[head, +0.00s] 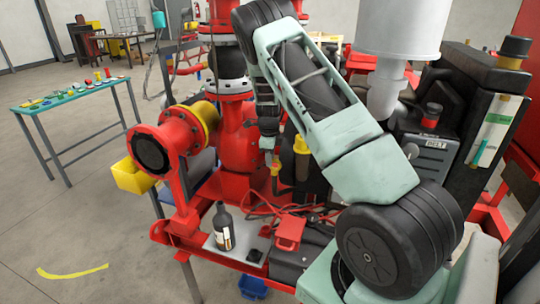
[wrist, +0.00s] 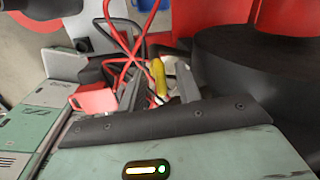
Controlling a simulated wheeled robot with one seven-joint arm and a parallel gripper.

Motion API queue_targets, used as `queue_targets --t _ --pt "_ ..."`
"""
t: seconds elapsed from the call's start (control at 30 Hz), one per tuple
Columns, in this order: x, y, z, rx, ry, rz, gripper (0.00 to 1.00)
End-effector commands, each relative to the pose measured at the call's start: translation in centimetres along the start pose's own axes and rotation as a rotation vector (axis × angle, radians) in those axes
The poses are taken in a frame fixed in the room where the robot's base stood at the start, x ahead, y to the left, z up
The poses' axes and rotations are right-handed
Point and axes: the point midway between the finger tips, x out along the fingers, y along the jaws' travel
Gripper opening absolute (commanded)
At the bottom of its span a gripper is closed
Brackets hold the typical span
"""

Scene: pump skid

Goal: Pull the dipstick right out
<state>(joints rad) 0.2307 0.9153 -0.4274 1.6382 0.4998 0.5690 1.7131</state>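The dipstick's yellow handle (wrist: 158,77) shows in the wrist view, between the two fingers of my gripper (wrist: 159,78). The fingers stand apart, with a visible gap beside the handle, so my gripper looks open around it and not closed on it. The rest of the dipstick is hidden.
Red cables (head: 262,205), a red box (head: 288,231) and a dark bottle (head: 223,226) are on the skid below my gripper. A yellow-ringed red pipe flange (head: 165,142) is at left. A large dark cylinder (wrist: 255,65) stands close right in the wrist view.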

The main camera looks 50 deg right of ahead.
Motion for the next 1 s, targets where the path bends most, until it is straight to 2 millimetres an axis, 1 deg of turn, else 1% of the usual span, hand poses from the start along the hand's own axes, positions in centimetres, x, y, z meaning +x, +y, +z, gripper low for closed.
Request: queue_targets --t 0.27,0.3,0.37,0.4,0.57,0.63,0.77,0.9,1.0 --pt "0.1 0.0 0.0 0.0 -0.001 0.0 0.33" --pt "0.1 0.0 0.0 0.0 -0.001 0.0 0.22" --pt "0.1 0.0 0.0 0.0 -0.001 0.0 0.06" --pt "0.1 0.0 0.0 0.0 -0.001 0.0 0.0" --pt "0.0 0.0 0.0 0.0 -0.001 0.0 0.0" --pt "-0.5 -0.1 0.0 0.0 -0.001 -0.001 0.0" --pt "-2.5 -0.4 0.1 -0.001 -0.002 -0.002 0.0" --pt "-5.9 -0.9 0.1 -0.002 -0.002 -0.002 0.0" --pt "-8.0 -1.2 0.1 -0.001 -0.002 -0.002 0.0"
